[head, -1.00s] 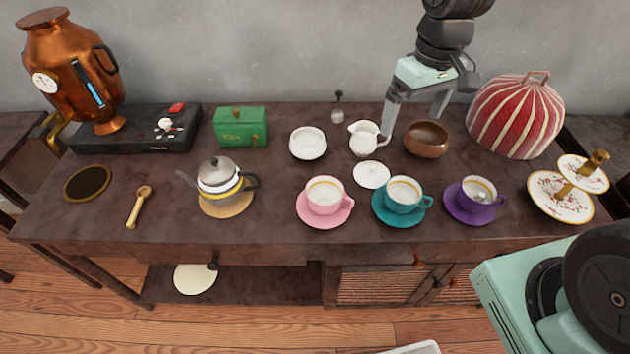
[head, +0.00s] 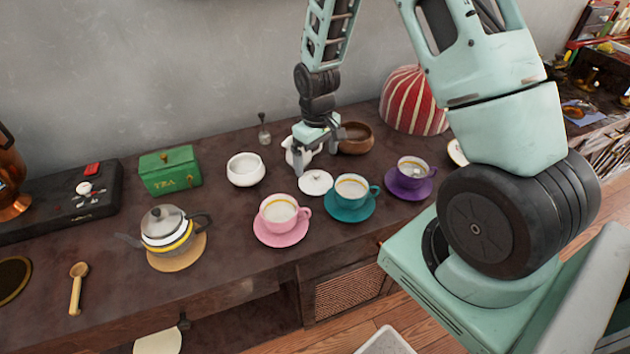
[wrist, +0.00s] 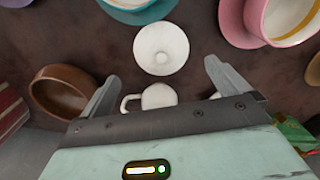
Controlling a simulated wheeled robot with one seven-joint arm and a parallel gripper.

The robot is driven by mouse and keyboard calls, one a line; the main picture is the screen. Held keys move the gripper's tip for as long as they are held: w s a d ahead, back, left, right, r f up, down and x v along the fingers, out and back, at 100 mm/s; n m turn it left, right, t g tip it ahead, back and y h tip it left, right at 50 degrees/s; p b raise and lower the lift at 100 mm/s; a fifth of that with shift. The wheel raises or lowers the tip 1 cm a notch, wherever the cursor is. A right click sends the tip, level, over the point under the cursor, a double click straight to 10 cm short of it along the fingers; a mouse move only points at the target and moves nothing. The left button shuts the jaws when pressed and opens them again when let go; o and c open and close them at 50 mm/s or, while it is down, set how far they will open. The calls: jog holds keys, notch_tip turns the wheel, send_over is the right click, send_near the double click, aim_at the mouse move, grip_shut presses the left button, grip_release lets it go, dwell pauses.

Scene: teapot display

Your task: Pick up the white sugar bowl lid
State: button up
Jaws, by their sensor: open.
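The white sugar bowl lid (head: 315,182) is a round disc with a small knob, lying flat on the dark table. It also shows in the wrist view (wrist: 161,48), ahead of my fingertips and between their lines. My gripper (head: 318,160) is open and empty, over the table just behind the lid. In the wrist view my gripper (wrist: 160,80) has its two fingers spread wide. The white sugar bowl (head: 246,169) stands without a lid to the left. The white milk jug (wrist: 150,97) is partly hidden behind my gripper.
The teal cup (head: 351,188) and pink cup (head: 279,211) stand close in front of the lid. A brown wooden bowl (head: 355,138) and the purple cup (head: 411,170) are to the right. The teapot (head: 166,230) is at the left. Bare table lies between the sugar bowl and the lid.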

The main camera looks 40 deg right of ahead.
aim_at(316, 174)
jog(key=shift+f+p, duration=0.5)
jog(key=shift+f, duration=2.8)
jog(key=shift+c, duration=0.3)
jog(key=shift+a, duration=0.1)
jog(key=c, duration=1)
jog(key=shift+s, duration=0.1)
jog(key=shift+c, duration=1.4)
